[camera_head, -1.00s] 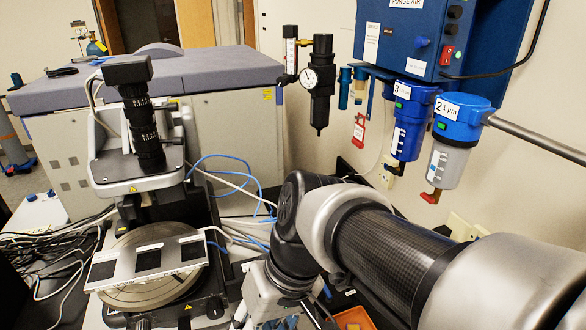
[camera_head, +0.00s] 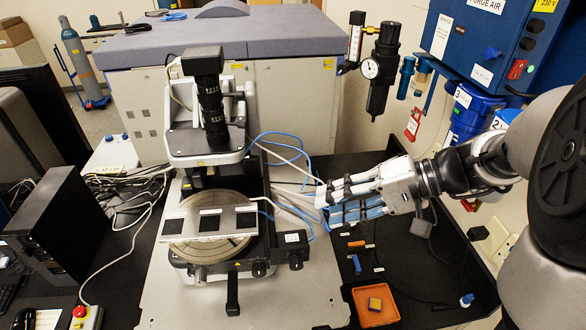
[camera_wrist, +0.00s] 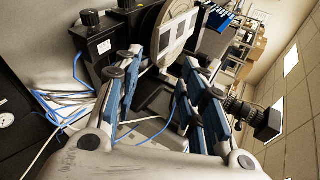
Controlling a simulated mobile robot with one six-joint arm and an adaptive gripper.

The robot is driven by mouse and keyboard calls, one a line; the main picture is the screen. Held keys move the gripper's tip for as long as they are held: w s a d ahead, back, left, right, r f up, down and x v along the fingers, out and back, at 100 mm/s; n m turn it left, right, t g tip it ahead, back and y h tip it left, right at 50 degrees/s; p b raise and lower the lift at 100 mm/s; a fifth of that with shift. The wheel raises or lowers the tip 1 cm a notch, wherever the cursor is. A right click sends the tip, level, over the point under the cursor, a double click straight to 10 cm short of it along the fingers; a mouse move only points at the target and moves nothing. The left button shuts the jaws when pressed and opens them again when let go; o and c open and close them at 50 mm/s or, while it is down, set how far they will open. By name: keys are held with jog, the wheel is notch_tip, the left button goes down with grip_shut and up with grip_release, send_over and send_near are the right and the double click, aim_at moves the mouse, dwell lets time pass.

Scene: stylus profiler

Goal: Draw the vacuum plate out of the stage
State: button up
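The vacuum plate (camera_head: 191,226) is a flat silver bar with three black squares. It lies across the round stage (camera_head: 213,252) under the black microscope tube, with its ends past the disc on both sides. My gripper (camera_head: 328,206) is to the right of the stage, pointing left towards it, apart from the plate. The wrist view shows the two blue-padded fingers spread, with nothing between my gripper's fingertips (camera_wrist: 162,76).
A microscope head (camera_head: 208,145) stands over the back of the stage. Blue and white hoses run between stage and gripper. Black knobs and a box (camera_head: 290,247) sit at the stage's right front. An orange tray (camera_head: 362,312) holding a small block lies at the front right.

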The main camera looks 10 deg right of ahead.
aim_at(256, 226)
jog(key=x, duration=1.7)
jog(key=shift+s+a+f, duration=0.1)
jog(key=shift+a+f, duration=0.05)
jog(key=shift+c, duration=0.3)
grip_shut()
dwell(0.7)
